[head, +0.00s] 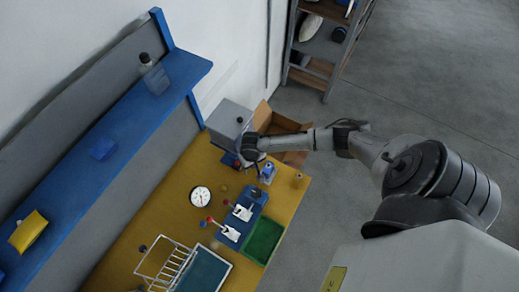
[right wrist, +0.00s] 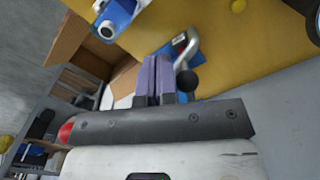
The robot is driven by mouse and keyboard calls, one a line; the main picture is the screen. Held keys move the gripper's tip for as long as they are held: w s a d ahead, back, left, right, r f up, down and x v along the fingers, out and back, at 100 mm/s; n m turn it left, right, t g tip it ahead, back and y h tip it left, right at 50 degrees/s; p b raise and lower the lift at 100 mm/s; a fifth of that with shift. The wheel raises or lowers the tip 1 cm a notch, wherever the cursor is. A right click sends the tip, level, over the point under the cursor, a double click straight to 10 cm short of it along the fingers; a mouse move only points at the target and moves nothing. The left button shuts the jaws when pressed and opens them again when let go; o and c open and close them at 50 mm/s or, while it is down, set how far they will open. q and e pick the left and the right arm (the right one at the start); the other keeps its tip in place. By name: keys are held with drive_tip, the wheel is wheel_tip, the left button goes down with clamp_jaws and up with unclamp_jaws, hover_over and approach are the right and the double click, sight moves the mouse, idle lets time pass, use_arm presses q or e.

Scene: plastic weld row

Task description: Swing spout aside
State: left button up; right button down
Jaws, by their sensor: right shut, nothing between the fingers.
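A bent silver tube (right wrist: 191,46) with a black ball at its end (right wrist: 187,80) shows in the right wrist view; it looks like the spout. It rises from a blue base with a red mark (right wrist: 178,41) on the yellow bench. My right gripper (right wrist: 155,62) is shut and empty, its purple-grey fingers together just left of the tube and ball, with a small gap to the ball. In the head view my right gripper (head: 250,160) is over the bench's far end and hides most of the spout. My left gripper is not in view.
A blue fixture (head: 267,173) stands close beside the gripper. A grey box (head: 229,119) and an open cardboard box (head: 272,121) are behind it. Toggle clamps (head: 240,212), a dial (head: 200,196) and a green tray (head: 263,241) occupy the yellow bench (head: 165,222). The grey floor at right is open.

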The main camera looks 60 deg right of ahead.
drive_tip(key=shift+w+a, duration=0.4)
drive_tip(key=shift+w, duration=0.05)
idle(0.4)
drive_tip(key=shift+w+a, duration=0.1)
drive_tip(key=shift+w, duration=0.1)
drive_tip(key=shift+p, duration=0.35)
wheel_tip(320, 180, up, 7)
drive_tip(key=s+p, duration=0.1)
drive_tip(key=p, duration=0.1)
drive_tip(key=shift+s+p, duration=0.2)
drive_tip(key=shift+p, duration=0.2)
idle(0.3)
